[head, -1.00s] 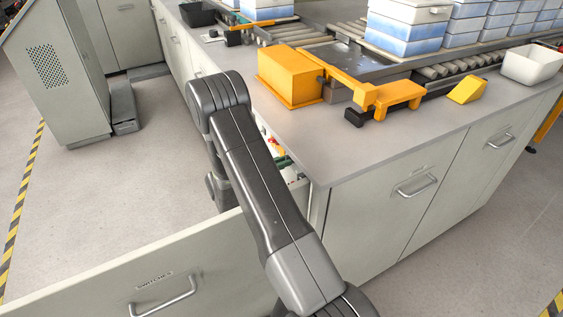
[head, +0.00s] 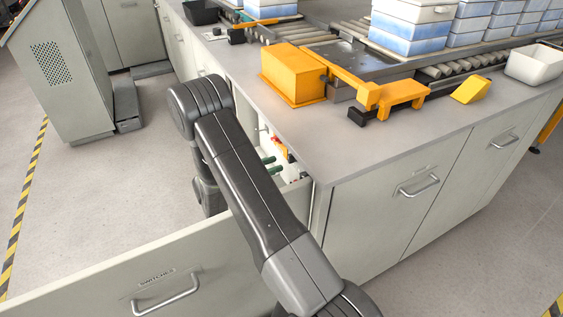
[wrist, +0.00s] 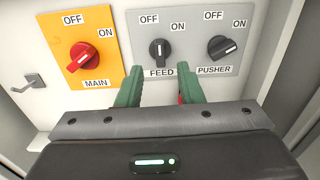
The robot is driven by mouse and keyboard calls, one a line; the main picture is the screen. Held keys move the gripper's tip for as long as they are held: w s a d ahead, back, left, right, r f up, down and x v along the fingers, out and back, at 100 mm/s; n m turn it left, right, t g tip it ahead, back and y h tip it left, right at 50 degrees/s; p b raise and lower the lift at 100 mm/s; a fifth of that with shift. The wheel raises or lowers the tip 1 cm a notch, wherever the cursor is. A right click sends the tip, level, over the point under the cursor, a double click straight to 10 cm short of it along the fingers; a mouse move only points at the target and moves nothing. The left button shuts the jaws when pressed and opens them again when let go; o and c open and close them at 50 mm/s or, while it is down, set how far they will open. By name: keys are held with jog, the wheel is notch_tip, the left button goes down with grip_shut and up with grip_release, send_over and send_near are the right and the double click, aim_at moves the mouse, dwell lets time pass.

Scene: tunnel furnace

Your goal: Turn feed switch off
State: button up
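The feed switch (wrist: 160,50) is a black knob on a grey plate in the wrist view, with OFF at its upper left and ON at its upper right. Its handle stands about upright; I cannot tell its exact setting. My gripper (wrist: 160,70) is open, with its green fingers spread to the left and right, just below the knob. It does not appear to hold the knob.
A red MAIN switch (wrist: 83,55) on an orange plate is to the left, and a black PUSHER switch (wrist: 222,48) is to the right; both handles slant toward ON. The drawer front labelled SWITCHES (head: 190,262) stands pulled out. A counter (head: 300,135) overhangs beside it.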

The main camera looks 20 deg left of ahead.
jog(key=v, duration=0.9)
jog(key=x, duration=1.3)
jog(key=shift+w+d, duration=0.2)
jog(key=shift+w, duration=0.05)
jog(key=shift+w+d, duration=0.15)
jog(key=shift+d, duration=0.05)
jog(key=m+b, duration=0.8)
jog(key=m, duration=0.4)
send_near(289, 160)
jog(key=shift+w+d, duration=0.2)
jog(key=shift+w, duration=0.25)
dwell(1.1)
